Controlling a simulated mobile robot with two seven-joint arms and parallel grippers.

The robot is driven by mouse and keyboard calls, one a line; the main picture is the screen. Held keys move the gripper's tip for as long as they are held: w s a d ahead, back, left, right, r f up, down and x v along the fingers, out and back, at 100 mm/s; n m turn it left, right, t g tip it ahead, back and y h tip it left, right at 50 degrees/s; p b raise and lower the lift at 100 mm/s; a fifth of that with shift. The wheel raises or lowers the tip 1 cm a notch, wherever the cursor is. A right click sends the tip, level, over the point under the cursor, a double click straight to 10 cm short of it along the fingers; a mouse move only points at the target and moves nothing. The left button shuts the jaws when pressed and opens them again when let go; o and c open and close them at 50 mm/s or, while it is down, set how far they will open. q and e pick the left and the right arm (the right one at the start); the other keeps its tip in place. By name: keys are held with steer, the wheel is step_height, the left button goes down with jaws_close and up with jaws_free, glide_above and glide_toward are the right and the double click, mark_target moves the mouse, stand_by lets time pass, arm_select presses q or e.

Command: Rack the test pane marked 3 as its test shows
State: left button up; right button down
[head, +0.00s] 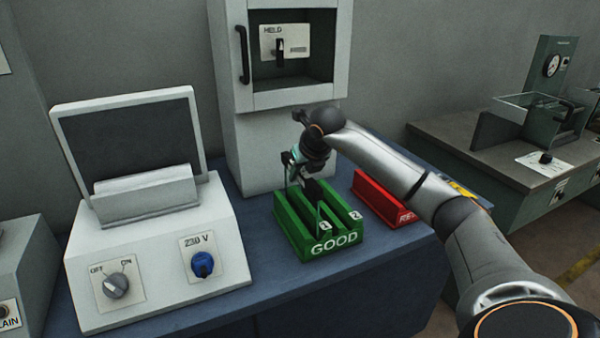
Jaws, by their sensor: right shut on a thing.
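My right gripper (303,185) is over the green rack marked GOOD (334,245), pointing down into its slots. It is shut on a thin pane that is seen nearly edge-on and mostly hidden by the gripper and the rack walls. I cannot read a 3 on it, nor tell whether it rests on the slot floor. Small white tags show at the rack's front, one of them reading 2 (354,215). The red rack (385,199) is to the right, partly hidden behind my right arm. My left gripper is out of view.
A white tester with a dark upright panel (131,138), an OFF/ON knob (116,286) and a blue 230 V knob (202,264) stands left on the blue bench (262,290). Behind is a white cabinet (262,150) with an open bay and a HELD switch plate (285,42).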

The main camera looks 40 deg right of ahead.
steer(key=shift+f, duration=0.1)
stand_by(0.3)
steer(key=c, duration=0.6)
jaws_free()
steer(key=shift+s+f, duration=0.1)
steer(key=shift+f, duration=0.1)
steer(key=b+v, duration=0.1)
steer(key=v, duration=1.1)
steer(key=shift+s+r, duration=0.2)
steer(key=shift+r, duration=0.15)
